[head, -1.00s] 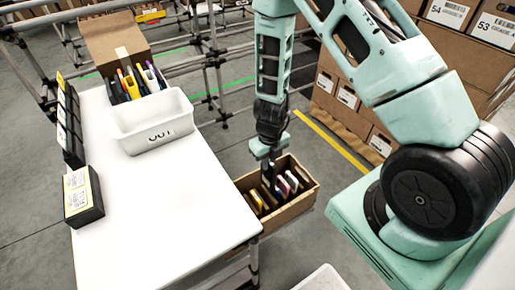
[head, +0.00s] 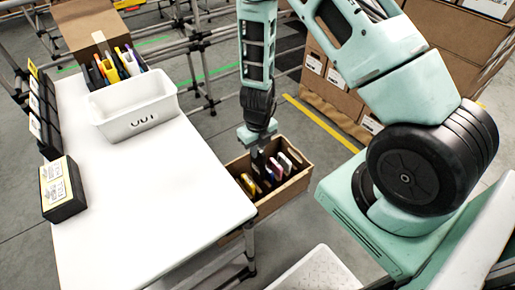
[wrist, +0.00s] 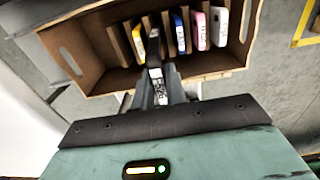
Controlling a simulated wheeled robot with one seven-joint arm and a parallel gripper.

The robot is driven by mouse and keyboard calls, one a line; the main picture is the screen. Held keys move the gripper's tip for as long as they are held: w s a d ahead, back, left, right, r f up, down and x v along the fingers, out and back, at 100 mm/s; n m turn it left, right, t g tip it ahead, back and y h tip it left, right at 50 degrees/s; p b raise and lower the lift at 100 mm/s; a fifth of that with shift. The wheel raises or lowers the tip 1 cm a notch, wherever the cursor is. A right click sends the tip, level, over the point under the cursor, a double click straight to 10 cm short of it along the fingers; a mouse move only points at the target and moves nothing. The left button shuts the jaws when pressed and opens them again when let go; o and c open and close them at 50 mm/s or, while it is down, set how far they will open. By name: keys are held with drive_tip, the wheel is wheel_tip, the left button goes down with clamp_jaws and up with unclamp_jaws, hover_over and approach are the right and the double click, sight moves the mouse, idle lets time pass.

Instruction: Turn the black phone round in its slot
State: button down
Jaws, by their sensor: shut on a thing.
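The carton (wrist: 98,40) is an open brown box with a row of phones standing in dividers. In the wrist view my gripper (wrist: 158,80) is shut on the black phone (wrist: 155,60), seen nearly edge-on with a pale label low on it. The black phone is between the yellow phone (wrist: 139,42) and the blue phone (wrist: 180,32). I cannot tell how deep it sits in its slot. In the head view my gripper (head: 259,158) reaches down over the carton (head: 268,207), and the black phone is not clear there.
A pink phone (wrist: 199,32) and a white phone (wrist: 219,27) stand to the right in the carton. A white table (head: 150,200) is beside it, bearing a white OUT bin (head: 140,122) and a black box (head: 62,190). A white tray (head: 318,272) is at the bottom.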

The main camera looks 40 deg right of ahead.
sight(258, 175)
drive_tip(key=shift+f+b, duration=5.75)
drive_tip(key=shift+f, duration=1.25)
drive_tip(key=shift+f, duration=0.3)
drive_tip(key=c, duration=1.3)
unclamp_jaws()
drive_tip(key=shift+c, duration=0.2)
wheel_tip(258, 175, up, 18)
drive_tip(key=p, duration=0.8)
drive_tip(key=shift+f+p, duration=0.25)
drive_tip(key=shift+p, duration=0.15)
